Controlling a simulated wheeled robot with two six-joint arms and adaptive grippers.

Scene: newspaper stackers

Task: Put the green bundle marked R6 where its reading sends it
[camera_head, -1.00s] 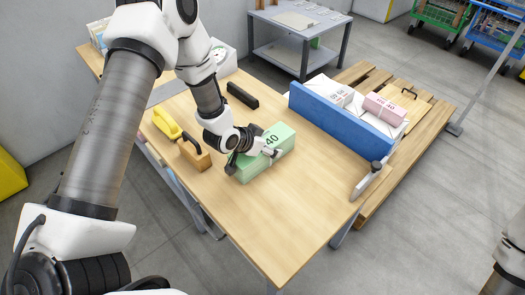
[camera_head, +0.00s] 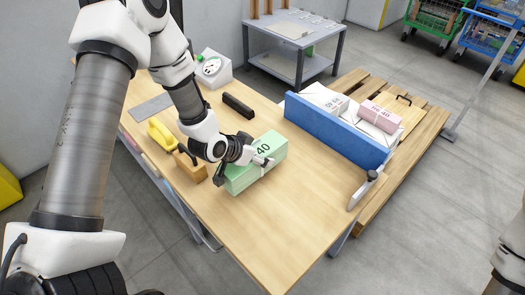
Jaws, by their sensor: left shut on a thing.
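The green bundle (camera_head: 262,157) lies on the wooden table (camera_head: 285,226) or just above it; I cannot tell which. It shows the number 40 on top; an R6 mark is not readable. My left gripper (camera_head: 247,164) is shut on the green bundle from its left side and covers part of it. A dial scale (camera_head: 212,67) stands at the table's back left. My right gripper is not in view; only a part of my right arm shows at the right edge.
A blue barrier (camera_head: 335,131) runs along the table's right side. Beyond it, a pallet (camera_head: 424,131) bears white bundles and a pink bundle (camera_head: 380,115). A black bar (camera_head: 238,105), a yellow object (camera_head: 162,134) and a wooden block (camera_head: 191,168) lie nearby. The table's front is clear.

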